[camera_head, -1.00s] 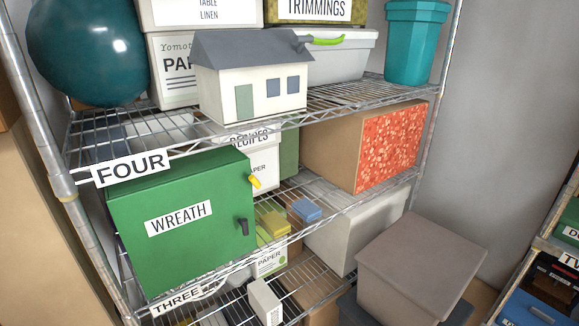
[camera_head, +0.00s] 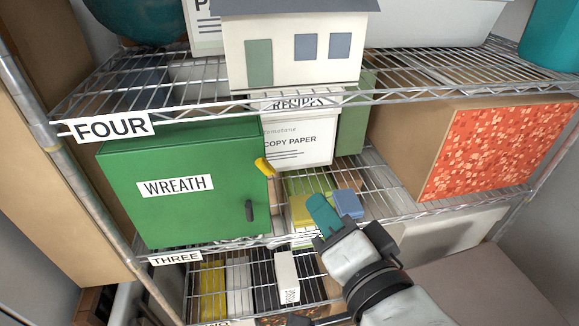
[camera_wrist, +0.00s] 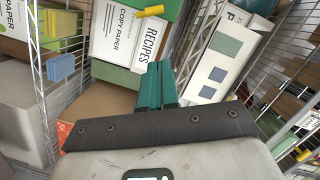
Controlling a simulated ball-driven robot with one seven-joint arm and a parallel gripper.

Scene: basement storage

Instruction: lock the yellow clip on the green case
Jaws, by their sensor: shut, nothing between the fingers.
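The green case (camera_head: 155,222) labelled WREATH stands on the wire shelf under the FOUR tag, with its door face toward me. The yellow clip (camera_head: 264,166) sits tilted at the case's upper right edge, above a dark handle (camera_head: 249,210). In the wrist view the clip (camera_wrist: 150,11) shows at the top, on the edge of the green case (camera_wrist: 166,4). My gripper (camera_head: 318,209) has teal fingers pressed together and empty. It is to the right of and below the clip, apart from it. In the wrist view my gripper (camera_wrist: 158,66) points toward the clip.
A white COPY PAPER box (camera_head: 300,140) stands right of the case. Yellow and blue blocks (camera_head: 348,204) lie behind my fingers. A small model house (camera_head: 295,50) is on the shelf above. A box with a red patterned side (camera_head: 500,148) stands to the right.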

